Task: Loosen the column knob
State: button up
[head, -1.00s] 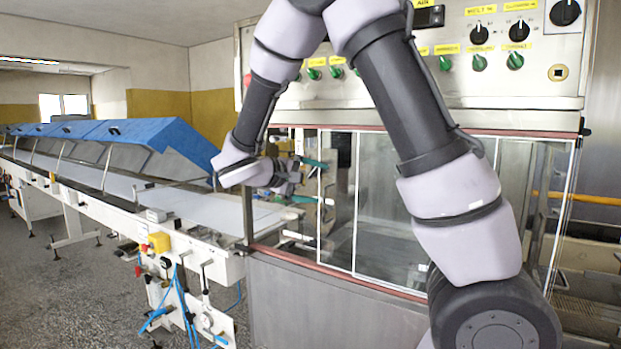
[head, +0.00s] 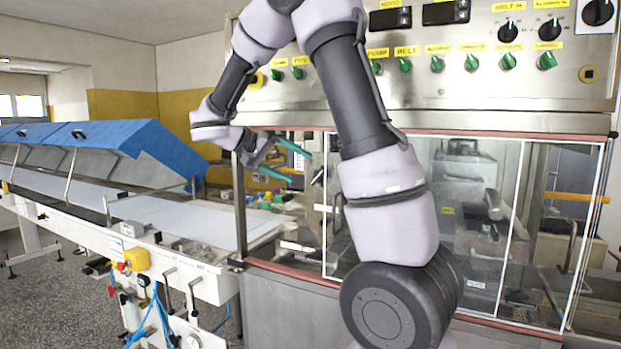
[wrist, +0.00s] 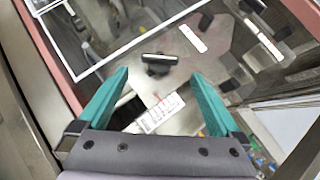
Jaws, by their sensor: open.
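A dark bar-shaped knob on a short stem (wrist: 158,58) stands on a pale metal plate in the wrist view; it looks like the column knob. My gripper (wrist: 158,73) is open and empty, with its two teal fingers on either side of the knob's line and the knob beyond or about level with the tips. I cannot tell the exact gap in depth, and no touch shows. In the head view my gripper (head: 300,168) points right, at the left end of the glazed machine housing. I cannot pick out the knob there.
The glass front (head: 425,205) of the machine is close to my arm. The control panel (head: 450,90) is above it. A conveyor (head: 180,215) with blue covers (head: 130,140) runs off to the left. White labels (wrist: 158,113) lie on the plate below the fingers.

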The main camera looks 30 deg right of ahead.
aim_at(318, 180)
jog(key=x, duration=0.8)
jog(key=shift+d+f, duration=0.1)
jog(key=shift+d, duration=0.2)
jog(key=c, duration=1.2)
jog(key=shift+h, duration=0.3)
jog(key=shift+n+g+h, duration=0.8)
jog(key=shift+n+h, duration=0.3)
jog(key=shift+n, duration=0.1)
jog(key=shift+n+g+h, duration=0.4)
jog(key=shift+n+h, duration=0.7)
jog(key=shift+h, duration=0.1)
